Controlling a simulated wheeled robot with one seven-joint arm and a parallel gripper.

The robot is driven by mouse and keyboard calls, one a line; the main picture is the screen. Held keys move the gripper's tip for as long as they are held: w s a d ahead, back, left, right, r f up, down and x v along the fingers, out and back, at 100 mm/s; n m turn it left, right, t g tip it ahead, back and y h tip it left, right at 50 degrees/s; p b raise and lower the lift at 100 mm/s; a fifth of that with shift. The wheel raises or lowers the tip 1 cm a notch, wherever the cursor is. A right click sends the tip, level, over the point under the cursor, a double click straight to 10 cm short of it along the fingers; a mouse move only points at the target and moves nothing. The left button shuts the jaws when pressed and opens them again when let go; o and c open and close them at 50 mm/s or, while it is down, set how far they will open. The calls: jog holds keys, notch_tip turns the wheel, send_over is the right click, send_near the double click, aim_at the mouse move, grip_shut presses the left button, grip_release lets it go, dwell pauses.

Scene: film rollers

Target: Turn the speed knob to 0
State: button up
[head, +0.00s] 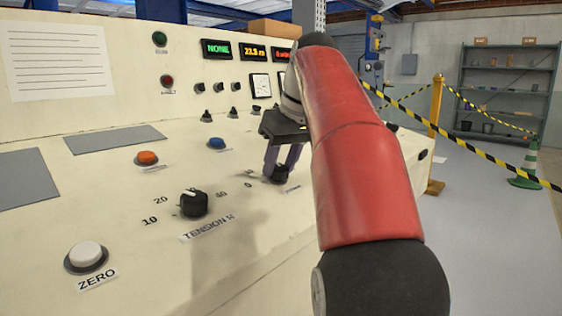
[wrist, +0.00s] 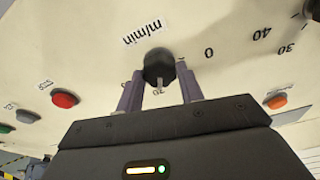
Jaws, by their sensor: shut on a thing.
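The speed knob (wrist: 158,64) is a black round knob on the sloping cream panel. In the wrist view it stands between my two fingertips, with an upside-down "m/min" label above it. A printed "0" lies to its right and another number shows below it. My gripper (wrist: 160,77) is shut on the knob, one finger on each side. In the head view my gripper (head: 279,170) reaches down to the knob (head: 277,176) behind my red arm. I cannot tell which number the knob's pointer faces.
The black tension knob (head: 194,204) stands left of my gripper. A white ZERO button (head: 86,257), an orange button (head: 147,158) and a blue button (head: 216,144) are on the panel. A red button (wrist: 65,99) shows in the wrist view. Displays (head: 254,51) stand behind.

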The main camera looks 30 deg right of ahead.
jog(key=shift+r+n, duration=0.1)
jog(key=shift+n, duration=0.2)
jog(key=n+p, duration=0.3)
jog(key=shift+r+n+y, duration=0.1)
jog(key=shift+n+y, duration=0.2)
jog(key=n+p, duration=0.3)
jog(key=n, duration=0.2)
jog(key=shift+n+g+y, duration=0.3)
jog(key=shift+g+y, duration=0.1)
jog(key=n+p, duration=0.2)
jog(key=n, duration=0.3)
jog(key=shift+w+g, duration=0.1)
jog(key=shift+g, duration=0.3)
jog(key=n+p, duration=0.1)
jog(key=n, duration=0.4)
jog(key=shift+g+p, duration=0.4)
jog(key=shift+n, duration=0.3)
jog(key=o, duration=1)
jog(key=shift+d, duration=0.1)
